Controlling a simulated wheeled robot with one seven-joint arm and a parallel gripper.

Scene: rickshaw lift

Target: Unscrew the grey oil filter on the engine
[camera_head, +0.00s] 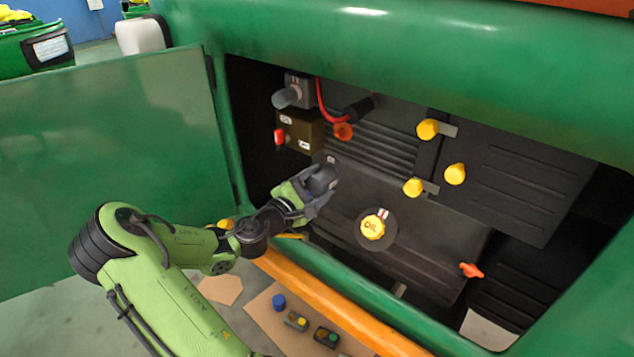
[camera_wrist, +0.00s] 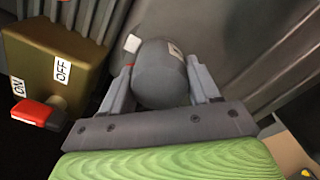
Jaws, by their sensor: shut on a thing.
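The grey oil filter (camera_wrist: 160,75) is a rounded dark cylinder on the engine, with small pale labels on it. My gripper (camera_wrist: 163,90) is shut on it, one finger on each side, in the wrist view. In the head view my gripper (camera_head: 312,192) reaches into the open engine bay from the left, and the filter (camera_head: 322,178) shows between its fingers. The engine (camera_head: 420,240) is a dark block behind it. Where the filter meets the engine is hidden.
A brown box with a red switch (camera_wrist: 38,112) stands left of the filter. The yellow OIL cap (camera_head: 373,227) and several yellow knobs are to the right. A green door (camera_head: 110,160) stands open at left. An orange rail (camera_head: 330,305) runs along the bay's lower edge.

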